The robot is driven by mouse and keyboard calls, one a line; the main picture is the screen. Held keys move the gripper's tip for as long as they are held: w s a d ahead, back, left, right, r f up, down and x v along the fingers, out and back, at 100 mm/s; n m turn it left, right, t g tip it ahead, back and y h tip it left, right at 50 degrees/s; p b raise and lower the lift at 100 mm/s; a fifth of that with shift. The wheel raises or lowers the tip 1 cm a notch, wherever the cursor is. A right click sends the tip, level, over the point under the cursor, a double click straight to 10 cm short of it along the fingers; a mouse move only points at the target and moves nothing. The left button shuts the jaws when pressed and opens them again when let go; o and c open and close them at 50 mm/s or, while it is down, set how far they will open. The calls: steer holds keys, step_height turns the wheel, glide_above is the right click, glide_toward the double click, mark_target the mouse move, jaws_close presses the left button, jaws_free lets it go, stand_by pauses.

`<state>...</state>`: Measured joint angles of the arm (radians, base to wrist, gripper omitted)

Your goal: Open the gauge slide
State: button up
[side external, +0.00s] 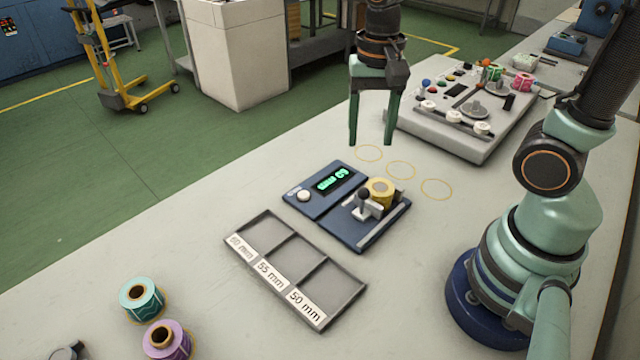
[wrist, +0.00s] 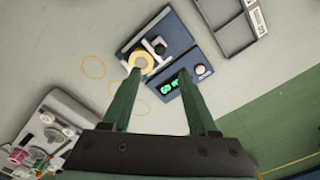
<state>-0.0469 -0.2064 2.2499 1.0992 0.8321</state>
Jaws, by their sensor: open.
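The blue gauge (side external: 322,205) lies flat on the bench, with a lit green display (side external: 333,180) and a white round button (side external: 303,195). Its slide (side external: 373,212) is a light grey jaw with a dark knob (side external: 364,194). A yellow roll (side external: 380,188) sits on the gauge right by the slide; I cannot tell whether they touch. In the wrist view the gauge (wrist: 180,62) shows beyond my fingertips, with the yellow roll (wrist: 143,70) near the left one. My gripper (side external: 370,143) is open and empty, pointing down above the bench behind the gauge.
A grey tray (side external: 262,252) with compartments labelled 60, 55 and 50 mm lies in front of the gauge. A teal roll (side external: 141,298) and a purple roll (side external: 167,342) stand front left. A grey machine (side external: 480,140) stands behind right. Yellow circles mark bare bench between.

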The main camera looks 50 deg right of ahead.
mark_target(364, 190)
step_height(364, 190, down, 12)
steer(key=shift+r, duration=0.1)
stand_by(0.4)
jaws_close()
stand_by(1.4)
